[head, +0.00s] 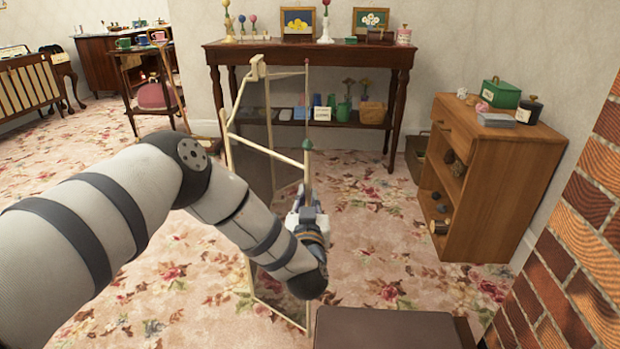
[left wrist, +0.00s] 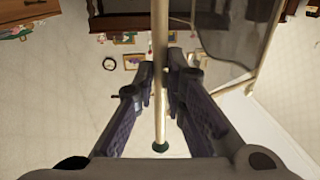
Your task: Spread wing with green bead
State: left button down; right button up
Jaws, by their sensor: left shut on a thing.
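A folding screen with a pale cream frame (head: 265,151) and see-through dark mesh stands on the carpet in the head view. Its wing's upright ends in a green bead (head: 307,144). The bead also shows in the left wrist view (left wrist: 160,147). Another thin upright behind carries a red bead (head: 306,61). My left gripper (head: 308,195) is shut on the green-beaded upright, below the bead. In the left wrist view its fingers (left wrist: 163,75) close around the pale post. My arm hides part of the screen's lower frame. My right gripper is not in view.
A dark console table (head: 310,48) stands behind the screen. A wooden cabinet (head: 500,165) stands at right, beside the brick fireplace (head: 570,240). A brown flat-topped piece (head: 385,328) is at the bottom edge. Carpet is open between screen and cabinet.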

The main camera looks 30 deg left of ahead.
pick_arm(q)
jog(key=s+m+h+p, duration=0.1)
jog(key=s, duration=0.1)
jog(key=s+a+t+h+p, duration=0.1)
jog(key=s+p, duration=0.1)
jog(key=shift+m, duration=0.4)
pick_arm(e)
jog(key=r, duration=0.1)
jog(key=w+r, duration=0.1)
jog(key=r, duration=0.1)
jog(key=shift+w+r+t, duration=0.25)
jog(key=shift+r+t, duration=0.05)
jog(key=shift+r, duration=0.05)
pick_arm(q)
jog(key=c, duration=1.7)
grip_release()
jog(key=shift+o, duration=0.2)
jog(key=v, duration=1.2)
jog(key=shift+a, duration=0.15)
